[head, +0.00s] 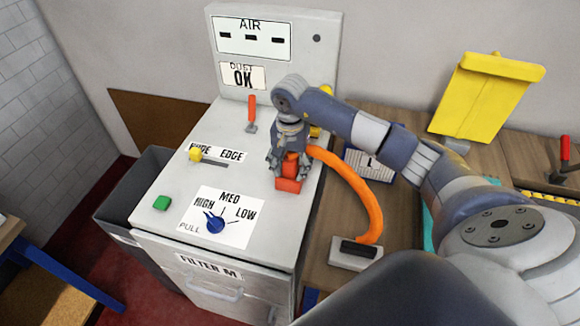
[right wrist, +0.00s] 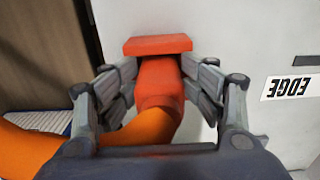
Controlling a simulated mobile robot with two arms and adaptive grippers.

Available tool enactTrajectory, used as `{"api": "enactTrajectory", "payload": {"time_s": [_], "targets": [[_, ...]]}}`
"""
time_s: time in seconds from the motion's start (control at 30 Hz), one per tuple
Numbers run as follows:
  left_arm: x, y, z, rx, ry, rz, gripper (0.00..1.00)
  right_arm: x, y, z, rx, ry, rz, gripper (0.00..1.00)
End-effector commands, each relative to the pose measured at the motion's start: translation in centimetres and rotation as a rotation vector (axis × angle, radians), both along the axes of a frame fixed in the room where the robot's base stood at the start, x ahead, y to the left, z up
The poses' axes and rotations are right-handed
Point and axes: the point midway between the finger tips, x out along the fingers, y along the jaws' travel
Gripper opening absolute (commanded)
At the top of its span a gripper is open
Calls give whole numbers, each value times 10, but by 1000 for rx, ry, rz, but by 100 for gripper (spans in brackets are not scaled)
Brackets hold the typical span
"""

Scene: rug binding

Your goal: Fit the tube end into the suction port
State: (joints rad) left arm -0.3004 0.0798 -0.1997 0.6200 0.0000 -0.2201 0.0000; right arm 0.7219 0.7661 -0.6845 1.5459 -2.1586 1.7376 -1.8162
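The orange tube (head: 365,205) arcs from my right gripper down to a pale block on the side bench. Its red tube end (right wrist: 160,85) is between the fingers of my right gripper (head: 290,160), which look closed against its sides. A red square piece (head: 289,185) shows just below the fingers at the machine top; it also shows in the right wrist view (right wrist: 157,45), directly beyond the tube end. I cannot tell whether it is the suction port's rim or part of the tube end. No port opening is visible. My left gripper is out of view.
The grey machine (head: 270,225) has a yellow-knobbed slider (head: 196,154), an orange-handled lever (head: 251,112), a green button (head: 161,203) and a blue dial (head: 215,224). The pale block (head: 345,262) with a dark top stands on the bench.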

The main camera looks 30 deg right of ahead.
Motion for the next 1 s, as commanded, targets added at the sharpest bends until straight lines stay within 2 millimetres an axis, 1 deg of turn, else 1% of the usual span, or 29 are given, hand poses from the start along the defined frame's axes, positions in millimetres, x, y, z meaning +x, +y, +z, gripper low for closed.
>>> {"api": "enactTrajectory", "payload": {"time_s": [0.03,0.07,0.2,0.23,0.27,0.3,0.5,0.6,0.7,0.83,1.0], "targets": [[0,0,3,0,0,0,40,-5,2,-3,0,17,5,53],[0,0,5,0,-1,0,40,-5,2,-1,0,17,5,53],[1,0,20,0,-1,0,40,-4,2,14,1,14,4,53],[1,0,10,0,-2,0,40,-2,0,16,0,6,4,53],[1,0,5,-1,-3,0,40,-1,0,22,-2,4,4,53],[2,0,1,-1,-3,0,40,-1,0,32,-3,2,4,53],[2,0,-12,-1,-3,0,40,0,0,78,-3,0,2,53],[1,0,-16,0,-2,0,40,0,0,97,-1,0,2,53],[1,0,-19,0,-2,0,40,0,0,112,-1,1,1,53],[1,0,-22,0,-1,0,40,-1,0,125,-1,3,1,53],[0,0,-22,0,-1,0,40,-1,0,131,0,4,1,53]]}}
